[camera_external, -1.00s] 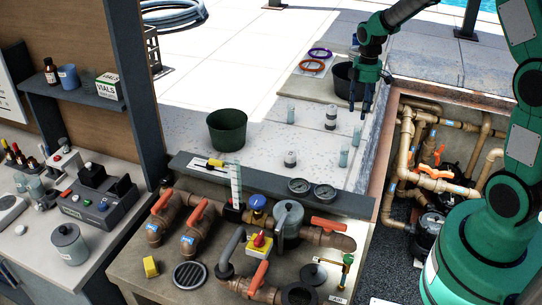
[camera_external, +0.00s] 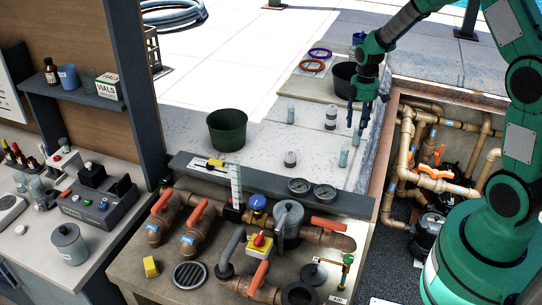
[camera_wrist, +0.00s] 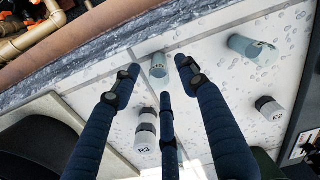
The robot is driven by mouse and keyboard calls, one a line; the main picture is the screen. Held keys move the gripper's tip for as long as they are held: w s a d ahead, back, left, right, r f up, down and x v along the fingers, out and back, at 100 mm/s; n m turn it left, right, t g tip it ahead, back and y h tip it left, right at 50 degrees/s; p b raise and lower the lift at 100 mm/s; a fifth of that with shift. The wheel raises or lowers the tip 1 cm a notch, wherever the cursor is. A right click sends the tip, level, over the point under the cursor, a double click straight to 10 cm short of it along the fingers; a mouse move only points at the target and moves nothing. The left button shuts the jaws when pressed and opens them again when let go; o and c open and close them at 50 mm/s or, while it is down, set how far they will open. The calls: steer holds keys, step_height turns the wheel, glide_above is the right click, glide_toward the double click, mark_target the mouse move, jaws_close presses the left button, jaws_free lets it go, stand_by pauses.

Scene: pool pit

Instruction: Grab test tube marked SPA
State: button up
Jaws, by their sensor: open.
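My gripper (camera_external: 356,127) has its dark blue fingers open and pointing down over the pale slab. In the wrist view, a small clear grey-blue tube (camera_wrist: 158,66) stands between the two upper fingertips, with a third finger below it; I see no contact. The same tube (camera_external: 356,139) shows just beneath the fingers in the outside view. A second clear tube (camera_wrist: 253,48) is to the right in the wrist view and appears at the slab's front (camera_external: 343,157) in the outside view. I cannot read SPA on either tube.
Vials marked R3 (camera_wrist: 145,138) and R2 (camera_wrist: 270,108) stand nearby on the slab. Another clear tube (camera_external: 291,113) is further left. A black pot (camera_external: 344,76) stands behind the gripper, a dark green pot (camera_external: 227,130) to the left. The pipe pit (camera_external: 440,160) lies right.

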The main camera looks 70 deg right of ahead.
steer(key=shift+f, duration=2.5)
steer(key=c, duration=1)
